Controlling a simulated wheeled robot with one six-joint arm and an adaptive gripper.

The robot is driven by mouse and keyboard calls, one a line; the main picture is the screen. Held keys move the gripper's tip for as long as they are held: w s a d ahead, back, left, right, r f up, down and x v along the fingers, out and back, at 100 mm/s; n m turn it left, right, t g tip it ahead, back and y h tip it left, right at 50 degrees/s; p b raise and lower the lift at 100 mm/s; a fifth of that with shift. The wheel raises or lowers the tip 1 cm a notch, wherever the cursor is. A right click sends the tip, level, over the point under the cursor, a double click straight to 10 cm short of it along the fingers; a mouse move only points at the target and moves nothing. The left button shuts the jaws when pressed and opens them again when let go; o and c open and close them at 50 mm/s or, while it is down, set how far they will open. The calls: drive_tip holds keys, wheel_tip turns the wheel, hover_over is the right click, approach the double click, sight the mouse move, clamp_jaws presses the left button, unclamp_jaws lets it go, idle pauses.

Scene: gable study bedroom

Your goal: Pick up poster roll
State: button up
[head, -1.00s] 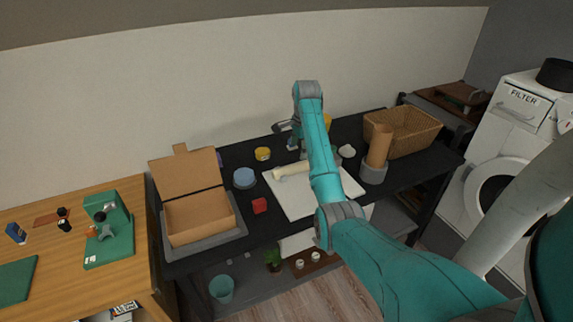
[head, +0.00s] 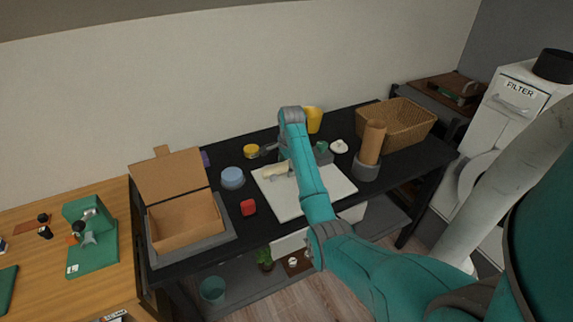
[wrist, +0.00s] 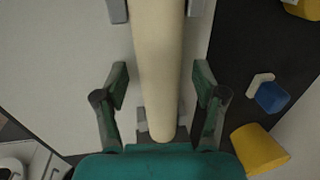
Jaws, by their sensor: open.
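The poster roll, a long cream cylinder (wrist: 158,55), lies on a white board (head: 335,190) on the black table. In the wrist view it runs from the top edge down to near my gripper's palm, with small grey blocks beside it. In the head view its left part (head: 273,171) shows and my arm hides the rest. My gripper (wrist: 160,85) is open, with one finger on each side of the roll and a gap on both sides. Whether the fingertips are at the roll's height I cannot tell.
A brown tube (head: 373,140) stands in a grey holder to the right, near a wicker basket (head: 412,122). An open cardboard box (head: 185,222), a red block (head: 248,207) and a blue round thing (head: 232,178) are to the left. A yellow cup (head: 315,118) stands behind.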

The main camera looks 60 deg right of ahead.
drive_tip(key=c, duration=1.3)
drive_tip(key=shift+r, duration=0.15)
